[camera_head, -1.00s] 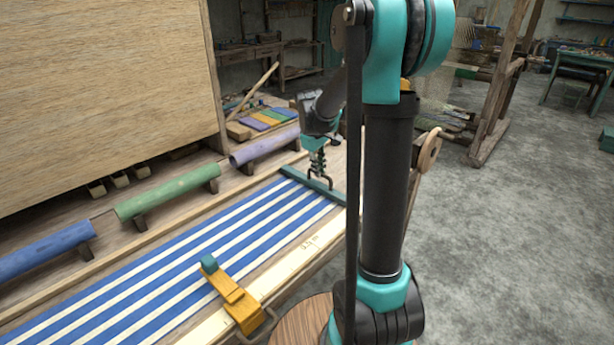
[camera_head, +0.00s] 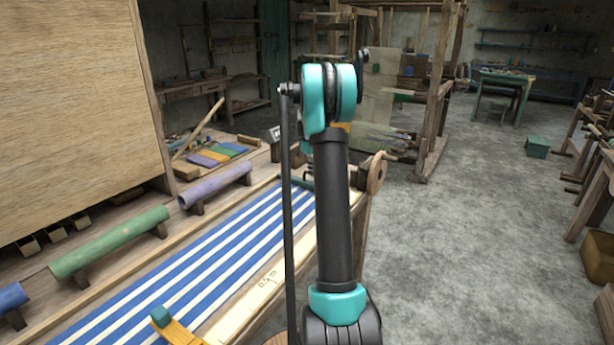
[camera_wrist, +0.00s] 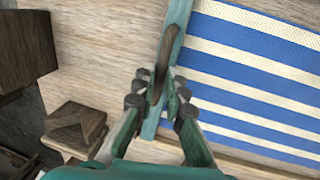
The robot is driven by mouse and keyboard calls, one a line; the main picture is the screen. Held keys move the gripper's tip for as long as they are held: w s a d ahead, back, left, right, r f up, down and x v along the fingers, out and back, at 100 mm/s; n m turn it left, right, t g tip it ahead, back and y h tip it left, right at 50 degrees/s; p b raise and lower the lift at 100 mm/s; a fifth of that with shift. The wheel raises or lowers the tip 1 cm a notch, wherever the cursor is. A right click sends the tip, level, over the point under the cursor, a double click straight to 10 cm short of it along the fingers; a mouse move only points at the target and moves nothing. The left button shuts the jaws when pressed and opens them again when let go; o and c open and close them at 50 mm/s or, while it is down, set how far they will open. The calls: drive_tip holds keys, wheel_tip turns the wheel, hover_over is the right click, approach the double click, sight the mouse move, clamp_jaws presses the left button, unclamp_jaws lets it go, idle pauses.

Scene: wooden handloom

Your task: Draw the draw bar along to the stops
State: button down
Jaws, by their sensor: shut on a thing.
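The draw bar (camera_wrist: 172,60) is a teal bar across the end of the blue-and-white striped cloth (camera_wrist: 245,75). A dark curved handle (camera_wrist: 161,62) stands on it. My gripper (camera_wrist: 156,97) has its fingertips closed around this handle. In the head view the bar (camera_head: 299,183) shows only in part at the far end of the cloth (camera_head: 215,250), and my arm hides the gripper there. In the wrist view a wooden block with a pointed top (camera_wrist: 76,130) stands left of the bar, with bare wood between; I cannot tell whether it is a stop.
A lavender roller (camera_head: 215,186) and a green roller (camera_head: 110,241) lie along the left side of the loom bed. Grey floor is open to the right.

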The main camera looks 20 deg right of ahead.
drive_tip(key=shift+w+d, duration=0.3)
drive_tip(key=shift+d, duration=0.1)
drive_tip(key=c, duration=1.6)
unclamp_jaws()
drive_tip(key=shift+r, duration=0.1)
drive_tip(key=r, duration=0.4)
drive_tip(key=s+a+r, duration=0.1)
drive_tip(key=r, duration=0.6)
drive_tip(key=shift+s+a+r, duration=0.15)
drive_tip(key=shift+a+r, duration=0.15)
drive_tip(key=shift+a, duration=0.1)
drive_tip(key=shift+s, duration=0.1)
